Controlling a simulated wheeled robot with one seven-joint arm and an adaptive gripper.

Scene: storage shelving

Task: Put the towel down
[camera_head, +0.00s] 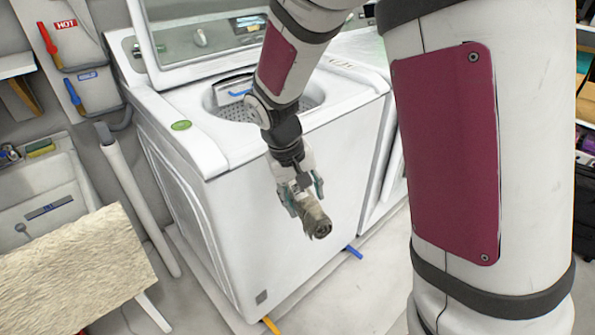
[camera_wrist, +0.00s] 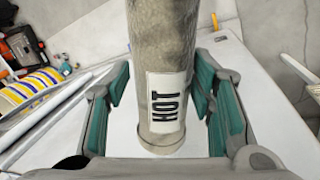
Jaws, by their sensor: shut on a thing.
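A rolled, grey-brown towel (camera_head: 317,222) hangs from my gripper (camera_head: 303,194) in front of the washing machine, above the floor. In the wrist view the towel (camera_wrist: 163,40) is an upright cylinder with a white label reading "HOT". The teal finger pads of my gripper (camera_wrist: 160,92) stand on both sides of it, shut on it. The towel's far end runs out of the top of the wrist view.
The white washing machine (camera_head: 255,215) has its lid raised and its drum open. A fuzzy cream surface (camera_head: 70,275) is at lower left, beside a sink (camera_head: 50,210). A white pipe (camera_head: 138,200) stands between. Another white machine (camera_head: 362,55) is at right.

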